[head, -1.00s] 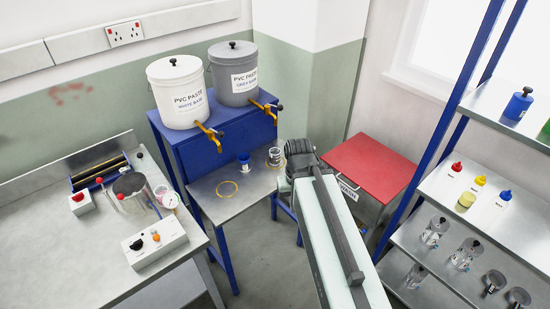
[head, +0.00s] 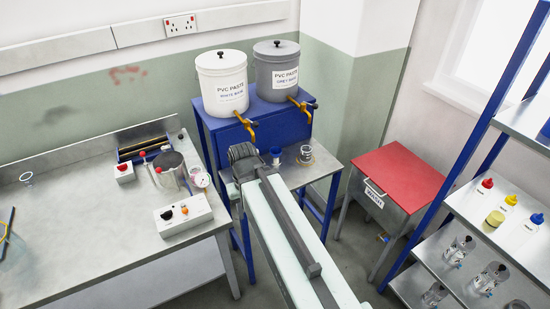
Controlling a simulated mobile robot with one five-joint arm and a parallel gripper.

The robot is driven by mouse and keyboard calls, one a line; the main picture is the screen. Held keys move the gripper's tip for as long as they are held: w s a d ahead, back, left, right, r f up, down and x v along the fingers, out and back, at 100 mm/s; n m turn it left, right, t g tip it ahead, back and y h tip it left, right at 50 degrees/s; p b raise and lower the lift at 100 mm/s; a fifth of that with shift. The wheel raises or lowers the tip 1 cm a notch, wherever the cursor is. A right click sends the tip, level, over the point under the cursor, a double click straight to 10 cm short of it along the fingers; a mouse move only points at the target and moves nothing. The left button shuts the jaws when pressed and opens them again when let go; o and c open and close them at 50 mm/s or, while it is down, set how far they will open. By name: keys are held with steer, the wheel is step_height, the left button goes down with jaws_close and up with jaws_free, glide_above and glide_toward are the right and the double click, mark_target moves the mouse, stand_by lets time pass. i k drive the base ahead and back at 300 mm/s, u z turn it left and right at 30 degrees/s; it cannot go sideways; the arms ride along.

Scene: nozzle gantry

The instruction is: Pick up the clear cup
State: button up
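A small clear cup (head: 305,154) stands on the steel-topped stand (head: 322,167) below the tap of the grey bucket. My gripper end (head: 242,154) is at the left side of the stand, to the left of both cups and apart from the clear cup in the picture. The fingers cannot be made out, so I cannot tell whether they are open or shut. My arm covers the front left of the stand.
White (head: 222,82) and grey (head: 276,72) paste buckets with yellow taps stand above the stand. A red-lidded bin (head: 400,178) is to the right. A bench (head: 95,235) with a pot (head: 172,172) and control box (head: 184,214) is left. Shelves with bottles (head: 487,183) are far right.

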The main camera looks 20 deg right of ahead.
mark_target(306, 154)
steer(key=u, duration=1.7)
steer(key=k, duration=1.55)
steer(key=z, duration=0.45)
steer(key=i, duration=2.05)
steer(key=u, duration=0.05)
